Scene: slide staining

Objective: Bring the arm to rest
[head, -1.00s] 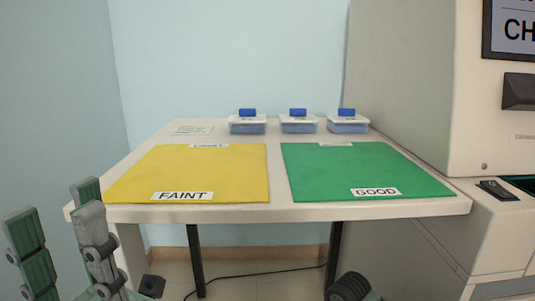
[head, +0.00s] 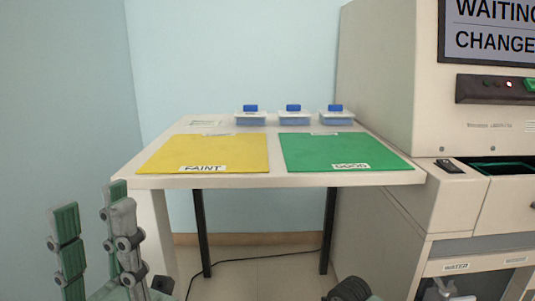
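My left gripper (head: 90,203) is at the lower left of the head view, in front of the table's near left corner. Its two fingers, grey with green pads, stand upright and apart. Nothing shows between them, so it is open and empty. It looks clear of the table (head: 290,181).
A yellow FAINT mat (head: 205,152) and a green GOOD mat (head: 345,150) lie bare on the table. Three lidded boxes (head: 251,118) (head: 294,118) (head: 336,118) stand behind them. A large staining machine (head: 390,100) with a lit screen (head: 490,30) blocks the right. A cable crosses the floor.

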